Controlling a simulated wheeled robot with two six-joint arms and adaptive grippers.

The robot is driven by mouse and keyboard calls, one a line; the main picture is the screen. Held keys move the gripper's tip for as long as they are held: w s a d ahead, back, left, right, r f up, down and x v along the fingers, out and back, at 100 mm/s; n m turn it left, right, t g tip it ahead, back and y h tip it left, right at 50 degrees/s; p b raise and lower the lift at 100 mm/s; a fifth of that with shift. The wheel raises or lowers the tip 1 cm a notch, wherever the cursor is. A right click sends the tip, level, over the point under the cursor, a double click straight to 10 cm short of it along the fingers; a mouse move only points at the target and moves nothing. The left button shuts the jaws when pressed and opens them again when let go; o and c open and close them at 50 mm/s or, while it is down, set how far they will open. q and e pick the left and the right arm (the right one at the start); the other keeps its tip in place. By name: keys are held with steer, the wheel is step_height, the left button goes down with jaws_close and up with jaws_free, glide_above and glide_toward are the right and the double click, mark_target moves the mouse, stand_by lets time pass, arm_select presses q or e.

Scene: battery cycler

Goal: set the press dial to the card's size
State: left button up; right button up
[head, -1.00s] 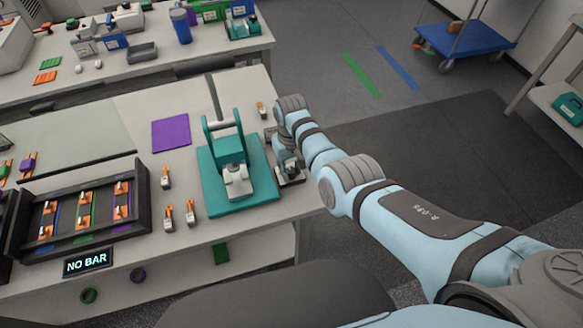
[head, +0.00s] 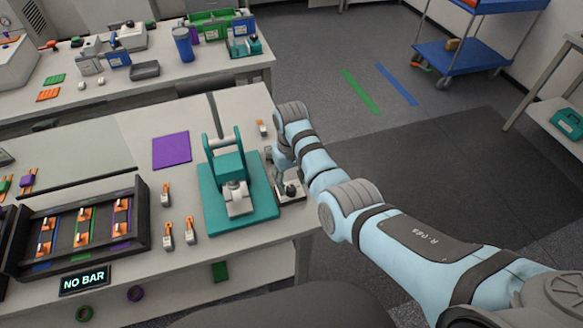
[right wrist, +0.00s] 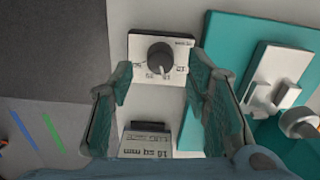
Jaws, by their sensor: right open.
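The teal press (head: 228,168) stands on its teal base near the table's right end. The dial (right wrist: 160,58), a dark round knob on a white plate, has upside-down marks reading 10, 16 and 25 around it. I cannot tell which mark it points at. The dial also shows in the head view (head: 291,188). A card (right wrist: 148,142) reads "16 sq mm" upside down, between the dial and my wrist. My right gripper (right wrist: 160,82) is open and empty, its fingers either side of the space before the dial, apart from the knob. My left gripper is out of view.
A dark tray (head: 144,205) with several orange-tipped parts and a "NO BAR" display (head: 84,280) are at left. Loose terminals (head: 167,237) stand left of the press. A purple mat (head: 171,150) lies behind them.

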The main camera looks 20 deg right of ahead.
mark_target(291, 188)
step_height(291, 188, up, 9)
steer(key=shift+f, duration=0.1)
stand_by(0.3)
